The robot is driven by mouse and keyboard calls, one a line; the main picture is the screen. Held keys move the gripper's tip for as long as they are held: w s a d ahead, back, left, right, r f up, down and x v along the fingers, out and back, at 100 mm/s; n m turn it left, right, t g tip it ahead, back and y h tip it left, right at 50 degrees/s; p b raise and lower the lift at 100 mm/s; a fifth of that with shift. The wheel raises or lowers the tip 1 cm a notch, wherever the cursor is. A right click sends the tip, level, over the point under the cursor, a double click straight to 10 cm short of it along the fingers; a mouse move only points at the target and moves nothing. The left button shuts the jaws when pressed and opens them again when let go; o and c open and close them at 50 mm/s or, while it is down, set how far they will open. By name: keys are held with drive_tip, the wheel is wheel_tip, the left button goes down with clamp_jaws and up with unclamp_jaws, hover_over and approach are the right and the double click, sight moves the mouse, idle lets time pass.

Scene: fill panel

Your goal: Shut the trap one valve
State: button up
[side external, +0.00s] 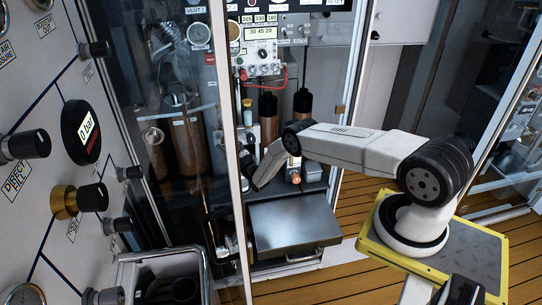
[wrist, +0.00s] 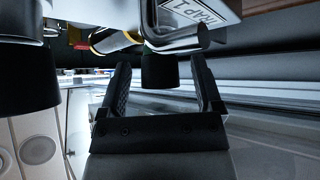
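In the wrist view, a black cylindrical valve knob (wrist: 159,70) hangs below a metal fitting. An upside-down label that seems to read TRAP 1 (wrist: 196,10) is beside it. My gripper (wrist: 162,80) is open, with its two dark fingers on either side of the knob. Gaps show between the knob and both fingers, and nothing is gripped. In the side external view, my arm reaches left into the cabinet. The gripper end (side external: 247,168) is small and partly hidden near the white frame post. I cannot make out the trap one valve there.
Another large black knob (wrist: 26,80) is at the left of the wrist view. In the side external view, a white frame post (side external: 226,110) and glass stand close to the gripper. A metal box (side external: 292,222) is below. A control panel (side external: 60,130) is at left.

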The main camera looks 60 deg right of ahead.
drive_tip(key=shift+s, duration=0.1)
drive_tip(key=v, duration=0.7)
drive_tip(key=shift+s, duration=0.3)
drive_tip(key=shift+f, duration=0.1)
idle(0.3)
drive_tip(key=a+r+m+g+h, duration=0.2)
drive_tip(key=m+g+h, duration=0.2)
drive_tip(key=m, duration=0.6)
drive_tip(key=a+r+m+g+h, duration=0.2)
drive_tip(key=m+g, duration=0.4)
drive_tip(key=m, duration=0.4)
drive_tip(key=shift+a+m+h, duration=0.4)
drive_tip(key=shift+a+h, duration=0.25)
drive_tip(key=shift+h, duration=0.45)
drive_tip(key=shift+w+d, duration=0.1)
drive_tip(key=shift+w, duration=0.1)
drive_tip(key=x, duration=0.7)
drive_tip(key=shift+w+d, duration=0.2)
